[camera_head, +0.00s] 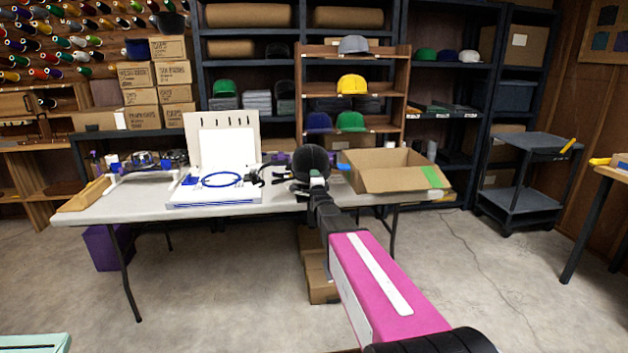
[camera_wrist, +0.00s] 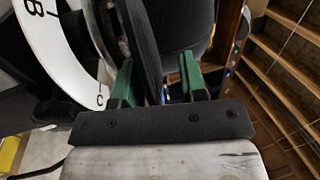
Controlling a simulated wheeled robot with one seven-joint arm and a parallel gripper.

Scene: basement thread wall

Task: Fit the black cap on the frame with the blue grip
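The black cap (camera_head: 311,162) shows as a dark dome at the far end of my arm, over the table's front part. My gripper (camera_head: 317,178) is right at its near side. In the wrist view my gripper's green fingers (camera_wrist: 157,78) stand apart, with dark cap material (camera_wrist: 182,25) and a black strip between and beyond them. I cannot tell whether they press on it. A white curved band with printed marks (camera_wrist: 72,50) is close on the left there. Blue-and-dark frame-like parts (camera_head: 146,160) lie at the table's left; which has the blue grip is unclear.
A white machine (camera_head: 228,145) with a blue ring (camera_head: 222,180) stands on the table (camera_head: 140,195). An open cardboard box (camera_head: 385,180) is at its right. Shelves with caps (camera_head: 352,85) stand behind. A cart (camera_head: 522,190) is at the right; floor between is clear.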

